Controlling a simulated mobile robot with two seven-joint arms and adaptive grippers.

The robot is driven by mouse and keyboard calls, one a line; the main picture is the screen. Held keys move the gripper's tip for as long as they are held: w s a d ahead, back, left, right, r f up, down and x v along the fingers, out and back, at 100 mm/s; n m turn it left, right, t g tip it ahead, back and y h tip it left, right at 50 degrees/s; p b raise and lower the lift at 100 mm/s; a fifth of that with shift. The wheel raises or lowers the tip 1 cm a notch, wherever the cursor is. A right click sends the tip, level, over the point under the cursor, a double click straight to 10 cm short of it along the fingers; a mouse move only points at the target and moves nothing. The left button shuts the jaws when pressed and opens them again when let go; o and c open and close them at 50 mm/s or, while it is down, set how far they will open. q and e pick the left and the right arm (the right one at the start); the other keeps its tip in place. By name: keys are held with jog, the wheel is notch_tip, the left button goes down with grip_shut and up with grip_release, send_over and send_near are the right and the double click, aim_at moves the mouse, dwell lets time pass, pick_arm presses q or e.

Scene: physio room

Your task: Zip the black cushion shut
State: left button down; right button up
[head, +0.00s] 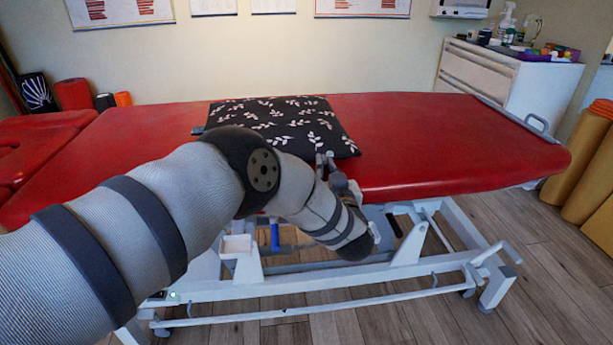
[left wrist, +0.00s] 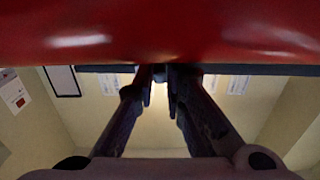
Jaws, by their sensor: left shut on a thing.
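The black cushion (head: 272,124) with a white leaf print lies flat on the red treatment couch (head: 420,135). My left gripper (head: 325,160) is at the cushion's front edge, near its front right corner. In the left wrist view, the fingers of my left gripper (left wrist: 165,76) are close together at a dark strip, which looks like the cushion's edge (left wrist: 260,70). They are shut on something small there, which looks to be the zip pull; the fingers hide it. The zip line cannot be made out. My right gripper is not in view.
A white drawer cabinet (head: 500,80) with bottles on top stands behind right. Orange rolls (head: 590,150) stand at the right edge. The couch's right part is clear. Its white frame (head: 330,290) stands on a wooden floor. Red and black rolls (head: 72,94) are at the left.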

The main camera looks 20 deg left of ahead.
pick_arm(q)
jog(key=shift+w+d, duration=0.45)
jog(key=shift+d, duration=0.35)
jog(key=c, duration=1.6)
grip_release()
jog(key=shift+c, duration=0.2)
